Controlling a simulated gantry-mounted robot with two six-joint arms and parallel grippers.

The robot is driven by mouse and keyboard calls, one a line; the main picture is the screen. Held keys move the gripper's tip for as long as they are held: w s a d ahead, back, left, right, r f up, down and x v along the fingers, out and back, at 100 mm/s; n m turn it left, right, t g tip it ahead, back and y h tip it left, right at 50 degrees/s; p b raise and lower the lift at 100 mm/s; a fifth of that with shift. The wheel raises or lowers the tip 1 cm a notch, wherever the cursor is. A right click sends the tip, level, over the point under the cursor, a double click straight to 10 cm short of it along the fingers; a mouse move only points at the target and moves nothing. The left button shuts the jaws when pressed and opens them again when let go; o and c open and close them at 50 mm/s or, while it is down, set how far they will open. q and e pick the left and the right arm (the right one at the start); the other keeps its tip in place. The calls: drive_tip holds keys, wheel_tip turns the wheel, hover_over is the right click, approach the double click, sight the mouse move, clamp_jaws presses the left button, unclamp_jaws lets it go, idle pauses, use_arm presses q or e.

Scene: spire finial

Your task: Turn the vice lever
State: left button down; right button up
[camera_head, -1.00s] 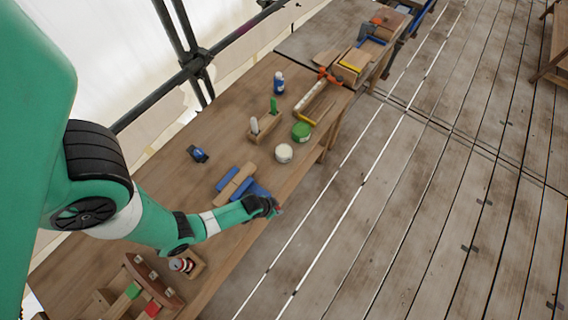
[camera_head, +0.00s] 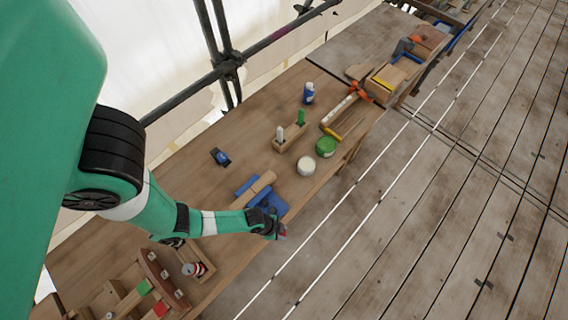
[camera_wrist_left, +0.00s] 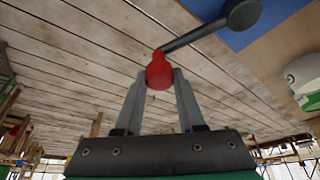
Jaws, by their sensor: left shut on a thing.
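A blue vice (camera_head: 272,202) with a wooden piece (camera_head: 254,190) lying across it sits at the bench's front edge. Its grey lever (camera_wrist_left: 202,38) ends in a red knob (camera_wrist_left: 158,72), seen in the left wrist view. My left gripper (camera_head: 281,232) is at the front of the vice, just past the bench edge. In the left wrist view its fingers (camera_wrist_left: 159,84) are shut on the red knob. The lever runs from the knob up and right to a dark round hub (camera_wrist_left: 243,13) beside the blue vice body. My right gripper is not in view.
On the bench (camera_head: 190,160) stand a white tub (camera_head: 306,166), a green tin (camera_head: 326,147), a blue bottle (camera_head: 309,93) and a wooden tool holder (camera_head: 290,140). A wooden rack (camera_head: 150,290) is at the lower left. Open plank floor (camera_head: 420,230) lies right.

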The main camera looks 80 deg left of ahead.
use_arm(q)
drive_tip(key=c, duration=0.5)
unclamp_jaws()
drive_tip(key=p+v, duration=0.3)
drive_tip(key=v, duration=0.8)
drive_tip(key=shift+r+p, duration=0.3)
drive_tip(key=shift+s+d, duration=0.1)
